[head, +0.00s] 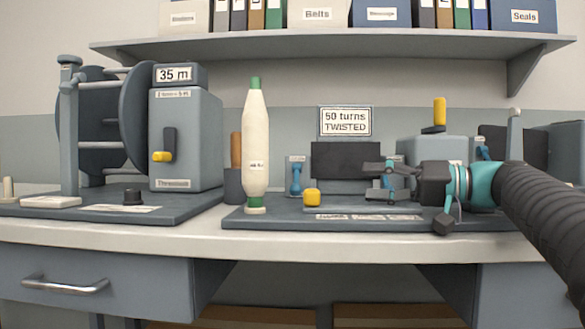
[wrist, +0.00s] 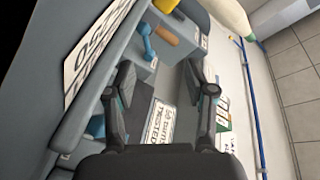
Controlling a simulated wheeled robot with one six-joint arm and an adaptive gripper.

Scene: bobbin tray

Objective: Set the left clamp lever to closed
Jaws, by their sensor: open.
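The left clamp (head: 296,162) is a small grey block with a blue lever (head: 296,182) on its front, left of the dark panel on the bench device. The lever stands roughly upright. In the wrist view a blue lever (wrist: 147,42) shows on a grey block, beyond the fingertips. My gripper (head: 369,181) points left in front of the dark panel, to the right of the left clamp and apart from it. Its fingers are spread and empty, as the wrist view also shows (wrist: 162,76).
A yellow knob (head: 312,197) sits low in front of the left clamp. A white bobbin (head: 256,150) stands to its left, before a brown handle (head: 236,150). The right clamp (head: 480,148) is partly hidden near my arm. A yellow lever (head: 439,112) stands on a grey box.

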